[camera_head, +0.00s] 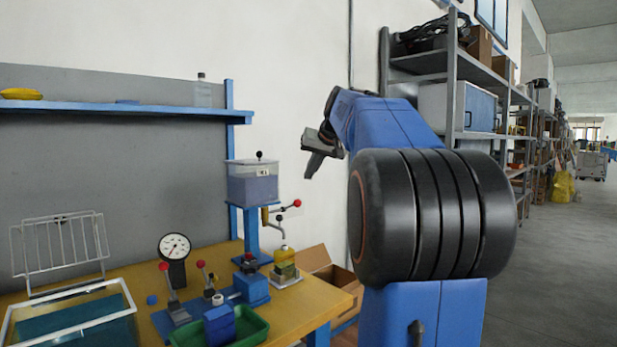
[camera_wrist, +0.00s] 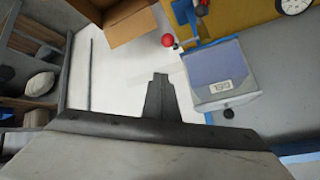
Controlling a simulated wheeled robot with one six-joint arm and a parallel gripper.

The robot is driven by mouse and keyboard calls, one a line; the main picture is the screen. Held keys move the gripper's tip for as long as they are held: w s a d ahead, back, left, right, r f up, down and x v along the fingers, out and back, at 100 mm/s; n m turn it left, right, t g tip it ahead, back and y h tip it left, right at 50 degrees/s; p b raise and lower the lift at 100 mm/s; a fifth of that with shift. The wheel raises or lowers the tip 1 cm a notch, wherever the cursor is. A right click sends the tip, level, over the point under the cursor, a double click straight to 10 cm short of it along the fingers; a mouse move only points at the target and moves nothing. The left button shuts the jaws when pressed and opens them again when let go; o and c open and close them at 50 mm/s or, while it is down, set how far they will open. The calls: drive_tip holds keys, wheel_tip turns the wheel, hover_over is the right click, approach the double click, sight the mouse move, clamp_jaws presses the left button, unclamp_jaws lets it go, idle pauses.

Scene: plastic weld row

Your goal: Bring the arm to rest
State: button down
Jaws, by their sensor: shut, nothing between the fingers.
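My blue and black arm is folded up on the right side of the head view. My gripper (camera_head: 312,165) hangs at its end, in the air to the right of the clear dispenser box (camera_head: 252,188) and above the bench. It also shows in the wrist view (camera_wrist: 160,80), where its fingers are together with nothing between them. The gripper is apart from everything around it. The wrist view looks down past it at the dispenser box (camera_wrist: 220,75) on the right.
A yellow bench (camera_head: 330,293) holds a dial gauge (camera_head: 174,247), clamps with red knobs, and a green tray (camera_head: 258,331). A red-knobbed valve lever (camera_head: 297,203) sticks out below my gripper. An open cardboard box (camera_head: 317,259) stands behind. Tall shelves (camera_head: 451,60) stand behind my arm.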

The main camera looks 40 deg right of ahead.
idle(0.5)
drive_tip(key=s+a+f+n+g, duration=0.1)
drive_tip(key=s+a+f, duration=0.35)
drive_tip(key=a, duration=0.25)
drive_tip(key=s+a+f+n+y, duration=0.1)
drive_tip(key=s+a+f, duration=0.2)
drive_tip(key=a+f, duration=0.35)
drive_tip(key=s+a+f+n+g, duration=0.1)
drive_tip(key=s+a+f, duration=0.3)
drive_tip(key=a, duration=0.5)
drive_tip(key=s+a+f+n, duration=0.1)
drive_tip(key=s+a+f, duration=0.2)
drive_tip(key=s+f, duration=0.3)
drive_tip(key=s+a+f+n+g, duration=0.1)
drive_tip(key=s+a+f, duration=0.3)
drive_tip(key=s+f, duration=0.3)
drive_tip(key=s+a+f+n+g, duration=0.1)
drive_tip(key=s+a+f, duration=0.3)
drive_tip(key=s+f, duration=0.3)
wheel_tip(320, 180, down, 3)
drive_tip(key=shift+r+n+y, duration=0.1)
drive_tip(key=shift+n+y, duration=0.2)
drive_tip(key=shift+y, duration=0.1)
